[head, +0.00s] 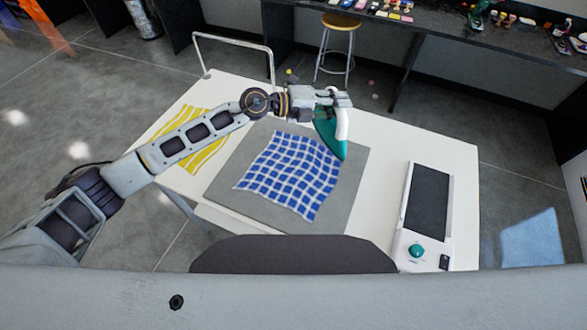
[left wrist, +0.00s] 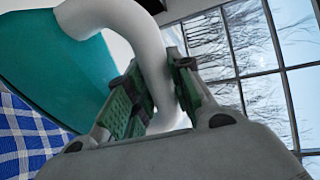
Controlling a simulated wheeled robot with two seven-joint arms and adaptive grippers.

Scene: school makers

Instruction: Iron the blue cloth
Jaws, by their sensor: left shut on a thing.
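The blue and white checked cloth (head: 292,175) lies on a grey mat (head: 345,200) on the white table, with slight waves in it. My left gripper (head: 337,101) is shut on the white handle of a teal iron (head: 329,137). The iron is tilted nose down at the cloth's upper right corner; I cannot tell whether it touches the cloth. In the left wrist view the fingers (left wrist: 150,95) close around the white handle, with the teal iron body (left wrist: 60,60) and part of the cloth (left wrist: 25,140) at the left. My right gripper is not in view.
A yellow striped cloth (head: 205,140) lies left of the mat, partly under my left arm. A white device with a dark plate and a teal knob (head: 416,250) is on the table's right side. A stool (head: 340,30) and a cluttered black counter (head: 440,28) stand beyond the table.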

